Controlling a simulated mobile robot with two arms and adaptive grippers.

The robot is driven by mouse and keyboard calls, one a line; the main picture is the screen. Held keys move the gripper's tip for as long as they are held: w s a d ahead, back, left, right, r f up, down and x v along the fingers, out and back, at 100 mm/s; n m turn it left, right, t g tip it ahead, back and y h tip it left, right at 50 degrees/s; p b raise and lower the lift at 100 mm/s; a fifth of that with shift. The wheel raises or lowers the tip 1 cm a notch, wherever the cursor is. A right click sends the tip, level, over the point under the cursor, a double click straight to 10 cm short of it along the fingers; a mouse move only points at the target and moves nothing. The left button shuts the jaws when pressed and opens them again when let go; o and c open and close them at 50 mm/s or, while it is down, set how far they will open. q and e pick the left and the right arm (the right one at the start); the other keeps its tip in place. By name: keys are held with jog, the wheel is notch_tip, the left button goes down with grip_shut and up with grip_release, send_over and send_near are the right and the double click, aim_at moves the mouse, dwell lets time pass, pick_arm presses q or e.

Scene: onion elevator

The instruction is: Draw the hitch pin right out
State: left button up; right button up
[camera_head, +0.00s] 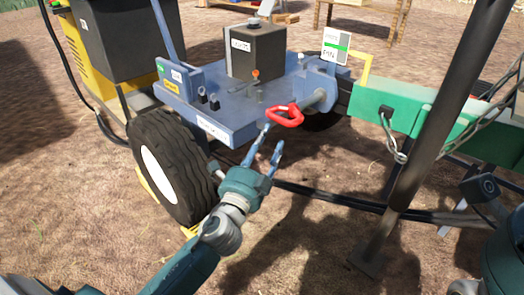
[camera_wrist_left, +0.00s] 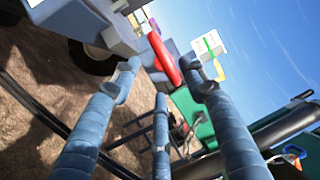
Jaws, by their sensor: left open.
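The hitch pin shows as a red loop handle (camera_head: 285,116) at the hitch between the blue machine and the green drawbar (camera_head: 405,105). Its shank is hidden. My left gripper (camera_head: 270,142) is open and empty, just below and in front of the handle, with its fingers pointing up towards it. In the left wrist view the red handle (camera_wrist_left: 163,58) stands beyond the spread blue fingers (camera_wrist_left: 163,84), roughly between their tips. I see no clear contact. My right gripper is not seen; only part of my right arm shows at the lower right edge.
A dark slanted post (camera_head: 425,130) stands right of the hitch. A chain with a hook (camera_head: 392,140) hangs from the green drawbar. The dirt ground in front is open.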

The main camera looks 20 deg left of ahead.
pick_arm(q)
jog(key=s, duration=0.3)
jog(key=shift+s+d+f, duration=0.1)
jog(key=shift+s+f, duration=0.2)
